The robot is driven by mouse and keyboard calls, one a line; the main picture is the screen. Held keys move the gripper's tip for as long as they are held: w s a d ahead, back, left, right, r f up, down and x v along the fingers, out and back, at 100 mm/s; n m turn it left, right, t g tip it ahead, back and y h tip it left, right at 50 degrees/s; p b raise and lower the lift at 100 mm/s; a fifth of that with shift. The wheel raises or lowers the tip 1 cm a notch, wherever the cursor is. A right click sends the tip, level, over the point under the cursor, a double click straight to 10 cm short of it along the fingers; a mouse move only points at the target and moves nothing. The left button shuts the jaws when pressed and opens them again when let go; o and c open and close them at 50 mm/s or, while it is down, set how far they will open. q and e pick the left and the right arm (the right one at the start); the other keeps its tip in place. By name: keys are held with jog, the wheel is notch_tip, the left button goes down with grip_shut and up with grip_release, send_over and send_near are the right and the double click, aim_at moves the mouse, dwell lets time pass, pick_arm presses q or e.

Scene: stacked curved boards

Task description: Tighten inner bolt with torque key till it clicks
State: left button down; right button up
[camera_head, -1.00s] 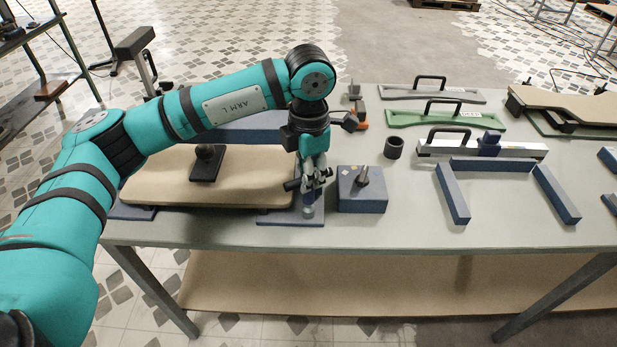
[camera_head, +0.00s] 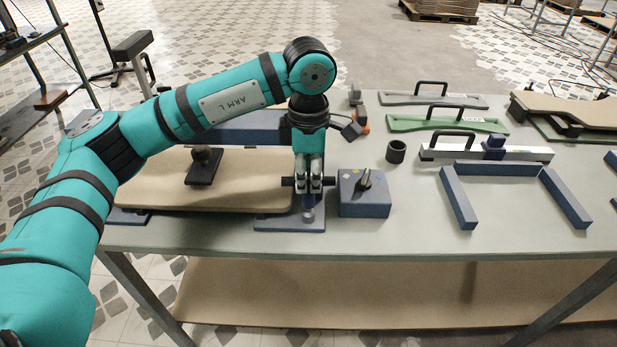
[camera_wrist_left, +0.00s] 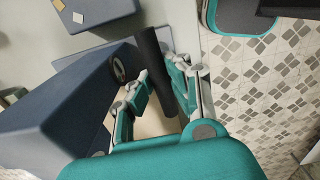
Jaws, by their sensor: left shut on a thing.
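My left gripper (camera_head: 308,184) points down at the front right corner of the beige curved board (camera_head: 240,195) in the head view. It is shut on the dark torque key (camera_head: 289,181), whose bar lies crosswise between the fingers. In the left wrist view the fingers (camera_wrist_left: 160,88) close around the dark cylindrical key (camera_wrist_left: 158,65). Below the fingers a blue-grey and metallic shaft (camera_head: 308,213) reaches down to the blue base plate (camera_head: 268,224). The bolt itself cannot be made out. My right gripper is not in view.
A blue block (camera_head: 364,207) with a pin stands just right of my gripper. A black ring (camera_head: 396,152), green template (camera_head: 450,123) and blue U-shaped bars (camera_head: 458,196) lie farther right. A black-handled block (camera_head: 203,168) sits on the board. The table's front middle is clear.

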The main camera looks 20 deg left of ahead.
pick_arm(q)
jog(key=shift+n, duration=0.5)
jog(key=c, duration=1.2)
grip_release()
jog(key=shift+r, duration=0.1)
jog(key=shift+r+p, duration=1.95)
jog(key=shift+r, duration=1.5)
